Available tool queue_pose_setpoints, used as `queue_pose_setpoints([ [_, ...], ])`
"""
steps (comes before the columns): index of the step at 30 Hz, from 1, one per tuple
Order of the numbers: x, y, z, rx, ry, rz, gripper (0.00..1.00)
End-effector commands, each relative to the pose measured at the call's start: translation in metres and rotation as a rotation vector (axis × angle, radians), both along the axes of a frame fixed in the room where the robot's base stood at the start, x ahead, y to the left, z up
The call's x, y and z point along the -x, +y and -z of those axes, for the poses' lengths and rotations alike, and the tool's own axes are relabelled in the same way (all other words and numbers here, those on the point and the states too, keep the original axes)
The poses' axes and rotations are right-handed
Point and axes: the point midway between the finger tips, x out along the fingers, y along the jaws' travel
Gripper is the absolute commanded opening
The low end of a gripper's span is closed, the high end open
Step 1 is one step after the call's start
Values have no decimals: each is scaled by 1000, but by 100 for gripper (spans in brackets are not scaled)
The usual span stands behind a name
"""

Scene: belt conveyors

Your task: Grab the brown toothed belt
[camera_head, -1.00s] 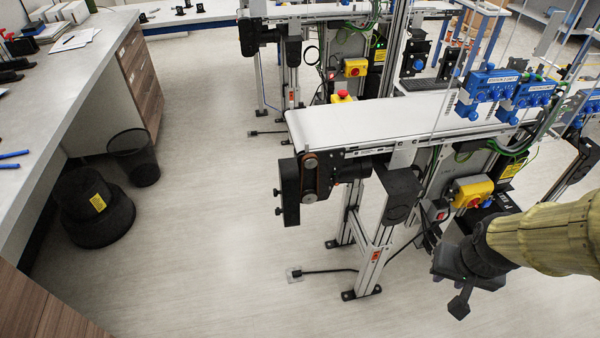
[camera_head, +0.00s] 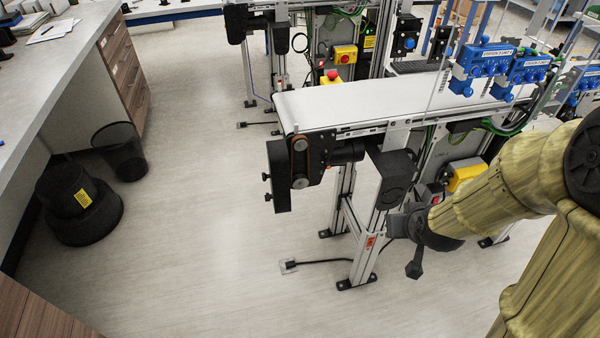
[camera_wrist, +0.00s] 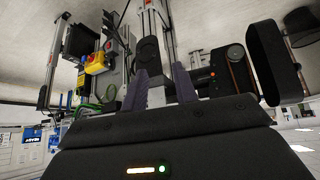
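The brown toothed belt (camera_head: 292,160) runs around two pulleys, one above the other, at the near end of the white conveyor (camera_head: 390,103). In the wrist view the belt (camera_wrist: 229,74) shows at the upper right, beside a long black housing (camera_wrist: 273,62). My gripper (camera_head: 402,243) is to the right of the belt and lower in the head view, beside the conveyor's frame. In the wrist view its two purplish fingers (camera_wrist: 161,88) stand apart with nothing held between them. The belt is to the right of the fingers and apart from them.
A black motor block (camera_head: 392,178) and aluminium legs (camera_head: 366,255) stand between my gripper and the belt. A yellow switch box (camera_head: 466,177) sits close to my arm. A mesh bin (camera_head: 122,155) stands at the left.

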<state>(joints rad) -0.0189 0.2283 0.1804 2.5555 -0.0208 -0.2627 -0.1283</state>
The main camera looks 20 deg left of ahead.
Motion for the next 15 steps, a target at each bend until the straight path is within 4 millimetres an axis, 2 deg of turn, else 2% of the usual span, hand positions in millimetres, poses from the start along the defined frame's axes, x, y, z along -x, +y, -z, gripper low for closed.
queue_pose_setpoints([
  [1, -8, 15, 20, -14, -45, -43, 29],
  [4, -24, 44, 35, -50, -161, -121, 29],
  [9, -40, 94, 53, -133, -357, -226, 29],
  [15, -45, 144, 65, -256, -588, -295, 29],
])
